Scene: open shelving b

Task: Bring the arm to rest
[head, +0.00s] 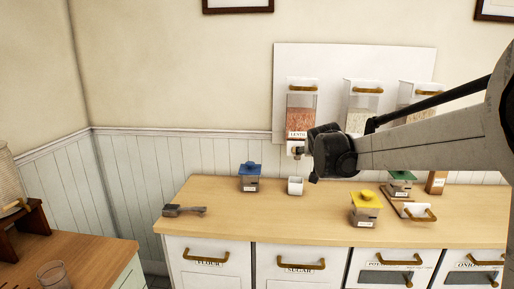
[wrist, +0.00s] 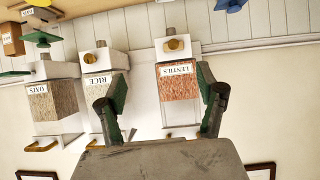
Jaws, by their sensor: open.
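My arm (head: 430,142) reaches in from the right in the head view, stretched out level above the counter. My gripper (head: 302,152) is at its left end, in front of the lentils dispenser (head: 301,113) and above a small white cup (head: 295,186). In the wrist view, which is upside down, my gripper (wrist: 162,85) has its two fingers spread wide with nothing held between them. The lentils dispenser (wrist: 178,82) shows beyond and between the fingers. The rice dispenser (wrist: 100,82) is partly behind the left finger.
The wooden counter (head: 225,222) carries a blue-lidded jar (head: 249,178), a yellow-lidded jar (head: 366,208), a green-lidded jar (head: 401,184) and a grey scoop (head: 185,210). A white wall panel (head: 350,62) holds the dispensers. A glass (head: 53,274) stands on the left table.

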